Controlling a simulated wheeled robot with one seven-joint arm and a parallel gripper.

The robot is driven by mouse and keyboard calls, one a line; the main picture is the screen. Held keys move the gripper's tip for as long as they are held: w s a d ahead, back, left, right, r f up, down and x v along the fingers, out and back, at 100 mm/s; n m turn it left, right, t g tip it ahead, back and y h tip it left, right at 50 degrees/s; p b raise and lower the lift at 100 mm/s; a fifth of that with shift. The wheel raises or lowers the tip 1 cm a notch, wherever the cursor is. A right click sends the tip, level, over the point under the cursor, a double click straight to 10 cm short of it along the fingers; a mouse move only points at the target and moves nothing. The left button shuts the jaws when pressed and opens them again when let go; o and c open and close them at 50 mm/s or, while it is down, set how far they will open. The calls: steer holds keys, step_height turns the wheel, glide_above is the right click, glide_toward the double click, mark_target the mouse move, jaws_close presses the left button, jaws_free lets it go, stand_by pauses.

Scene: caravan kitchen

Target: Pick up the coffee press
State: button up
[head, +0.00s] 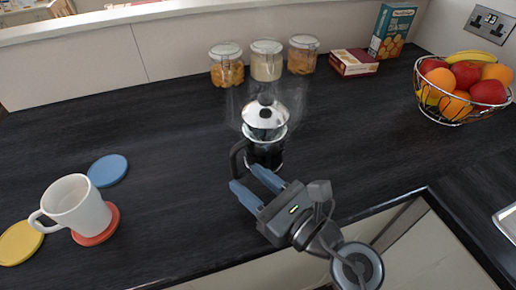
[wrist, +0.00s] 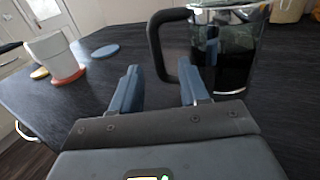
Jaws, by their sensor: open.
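The coffee press (head: 265,130) stands upright on the dark worktop, with a silver domed lid, a glass body and a black handle on its left side. My gripper (head: 256,178) is open and empty in front of the press, its blue fingers pointing towards the handle. In the wrist view the press (wrist: 228,50) is at the upper right, with dark contents and its top cut off. Its handle (wrist: 157,45) stands beyond and between the open fingers (wrist: 158,75). The fingers look apart from it, though the right fingertip overlaps the handle's lower end in the picture.
A white mug (head: 78,205) stands on a red coaster (head: 98,232) at left, near blue (head: 108,170) and yellow (head: 19,243) coasters. Jars (head: 267,62) and boxes (head: 353,63) line the back. A wire fruit bowl (head: 452,106) stands at right. The worktop between mug and press is clear.

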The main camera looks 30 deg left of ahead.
mark_target(237, 170)
steer(key=x, duration=0.3)
steer(key=p+x, duration=0.1)
steer(key=x, duration=0.3)
steer(key=shift+s+r, duration=0.1)
steer(key=shift+r, duration=0.1)
steer(key=shift+d, duration=0.1)
jaws_close()
steer(key=shift+f, duration=0.1)
stand_by(0.9)
